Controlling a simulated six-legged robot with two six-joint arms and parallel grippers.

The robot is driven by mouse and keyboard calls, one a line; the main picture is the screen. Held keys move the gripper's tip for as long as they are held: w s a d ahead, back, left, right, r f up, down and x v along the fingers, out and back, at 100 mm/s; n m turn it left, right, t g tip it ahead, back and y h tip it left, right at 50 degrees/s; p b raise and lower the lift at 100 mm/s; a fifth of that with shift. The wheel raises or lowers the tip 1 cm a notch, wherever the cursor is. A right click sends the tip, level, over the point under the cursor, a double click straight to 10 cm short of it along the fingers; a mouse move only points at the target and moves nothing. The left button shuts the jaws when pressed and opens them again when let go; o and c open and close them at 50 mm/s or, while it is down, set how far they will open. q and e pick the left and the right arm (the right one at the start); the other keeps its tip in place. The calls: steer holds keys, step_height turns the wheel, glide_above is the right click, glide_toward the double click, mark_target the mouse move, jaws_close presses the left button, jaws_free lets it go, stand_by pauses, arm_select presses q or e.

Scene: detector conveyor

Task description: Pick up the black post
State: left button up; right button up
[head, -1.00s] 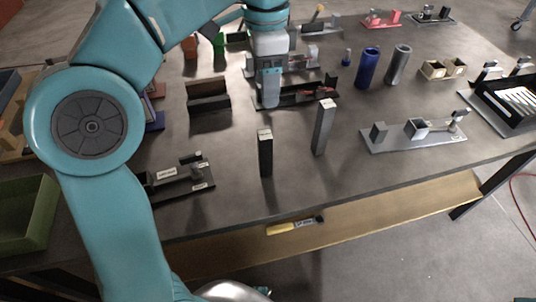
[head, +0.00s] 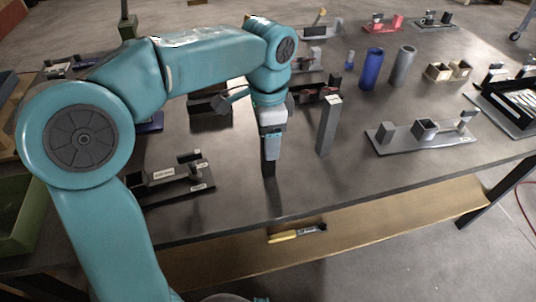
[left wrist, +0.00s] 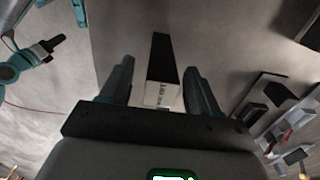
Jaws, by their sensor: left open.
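The black post (head: 268,170) stands upright on the table; only its lower part shows in the head view, below my left gripper (head: 271,150). In the left wrist view the black post (left wrist: 164,60) lies between the two fingers of my left gripper (left wrist: 159,68), with its white-labelled top (left wrist: 162,95) toward the palm. The left gripper is open, with a visible gap on each side of the post. My right gripper is in neither view.
A taller grey post (head: 328,125) stands just right of the black post. A dark fixture with labelled blocks (head: 170,180) lies to the left. A grey plate with blocks (head: 425,135) lies to the right. The table in front of the post is clear.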

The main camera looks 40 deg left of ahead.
arm_select(q)
steer(key=shift+f, duration=0.2)
jaws_close()
steer(key=shift+r, duration=0.15)
step_height(320, 180, up, 20)
steer(key=p, duration=0.6)
steer(key=shift+p, duration=0.3)
